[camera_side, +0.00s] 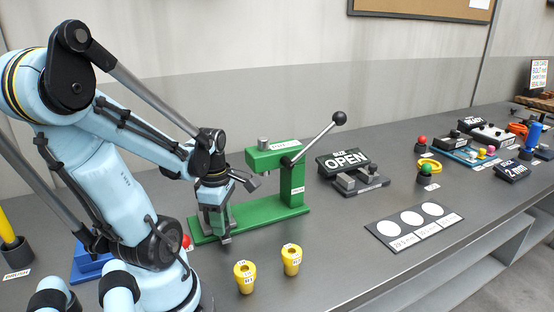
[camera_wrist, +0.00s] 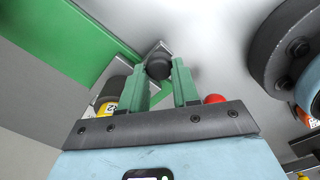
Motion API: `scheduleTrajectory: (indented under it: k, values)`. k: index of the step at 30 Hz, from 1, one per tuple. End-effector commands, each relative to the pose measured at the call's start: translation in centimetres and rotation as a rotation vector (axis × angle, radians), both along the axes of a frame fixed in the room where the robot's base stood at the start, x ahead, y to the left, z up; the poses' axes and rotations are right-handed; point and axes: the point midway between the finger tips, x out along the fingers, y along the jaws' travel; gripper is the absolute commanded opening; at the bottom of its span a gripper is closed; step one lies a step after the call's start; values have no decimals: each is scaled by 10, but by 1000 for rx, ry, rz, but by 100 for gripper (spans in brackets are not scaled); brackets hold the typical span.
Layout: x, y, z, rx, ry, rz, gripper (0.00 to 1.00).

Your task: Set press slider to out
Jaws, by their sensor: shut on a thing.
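The green press (camera_side: 300,180) stands on the bench with its long green base (camera_side: 265,218) running left toward my gripper. Its black-knobbed lever (camera_side: 318,137) points up and to the right. My gripper (camera_side: 222,240) is low at the left end of this base. In the wrist view, my gripper's two green fingers (camera_wrist: 163,85) are closed about a black knob (camera_wrist: 158,66) on a small grey metal piece, which looks like the press slider. The green base also shows in the wrist view (camera_wrist: 70,35). In the side view my gripper hides the slider, so its position cannot be read there.
Two yellow cups (camera_side: 245,277) (camera_side: 291,260) stand in front of the press. A red ball (camera_side: 186,241) is close behind my gripper, left of it. An OPEN sign with a vise (camera_side: 358,184) stands right of the press. The bench front is mostly clear.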

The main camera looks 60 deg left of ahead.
Motion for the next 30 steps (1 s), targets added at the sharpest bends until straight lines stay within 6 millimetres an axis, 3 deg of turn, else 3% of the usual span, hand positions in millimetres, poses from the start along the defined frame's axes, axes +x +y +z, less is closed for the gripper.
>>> scheduleTrajectory:
  k: [6,7,12,23,30]
  values:
    - [-5,0,0,-1,21,5,0]
    - [-5,0,0,-1,21,5,33]
    - [-5,0,0,0,19,4,56]
    - [-4,0,2,0,14,2,56]
    - [-3,0,19,0,14,2,56]
